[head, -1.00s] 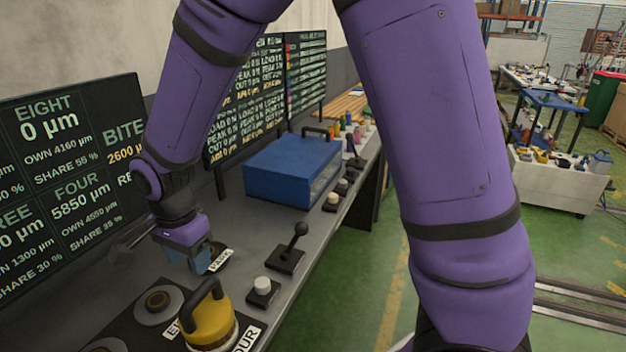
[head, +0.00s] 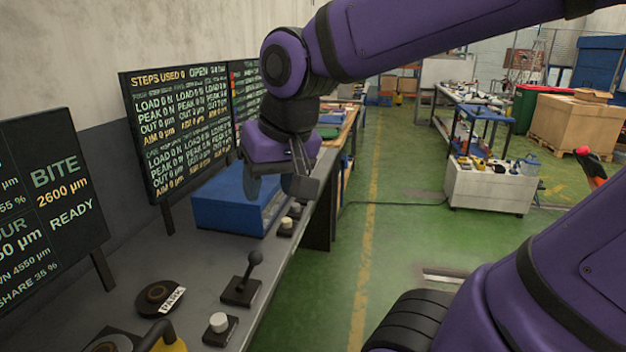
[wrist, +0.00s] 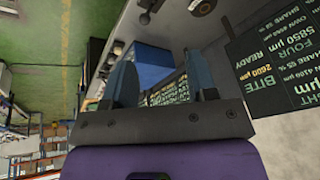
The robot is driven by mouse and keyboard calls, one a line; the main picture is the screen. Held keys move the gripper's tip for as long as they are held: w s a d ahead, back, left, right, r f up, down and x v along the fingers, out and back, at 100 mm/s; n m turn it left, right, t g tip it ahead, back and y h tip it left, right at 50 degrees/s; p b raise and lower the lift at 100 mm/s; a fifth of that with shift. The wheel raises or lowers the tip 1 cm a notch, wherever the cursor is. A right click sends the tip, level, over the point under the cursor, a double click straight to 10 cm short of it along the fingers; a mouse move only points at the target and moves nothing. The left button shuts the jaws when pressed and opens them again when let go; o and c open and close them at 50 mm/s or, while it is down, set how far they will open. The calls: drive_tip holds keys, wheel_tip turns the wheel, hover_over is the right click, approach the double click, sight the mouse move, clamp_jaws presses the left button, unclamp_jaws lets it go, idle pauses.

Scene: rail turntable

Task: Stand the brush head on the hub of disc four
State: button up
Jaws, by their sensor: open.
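The yellow brush head (head: 168,343) with its dark handle is cut off by the bottom edge of the head view, so its base and hub four are not visible. My gripper (head: 272,188) is open and empty, high above the bench by the blue case, well beyond the brush head. In the wrist view my gripper (wrist: 162,78) shows its two blue-grey fingers apart with nothing between them. A dark round park pad (head: 160,297) labelled PARK lies bare on the bench.
The blue case (head: 225,200) stands behind my gripper. A black lever (head: 243,285) and a white button (head: 219,323) stand near the bench's front edge. Display boards (head: 180,130) line the back of the bench.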

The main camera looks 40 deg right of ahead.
drive_tip(key=s+d+r+n+t, duration=0.1)
drive_tip(key=s+d+n, duration=0.1)
drive_tip(key=s, duration=0.4)
drive_tip(key=shift+d+r+h, duration=0.15)
drive_tip(key=shift+d+h, duration=0.15)
drive_tip(key=shift+d, duration=0.25)
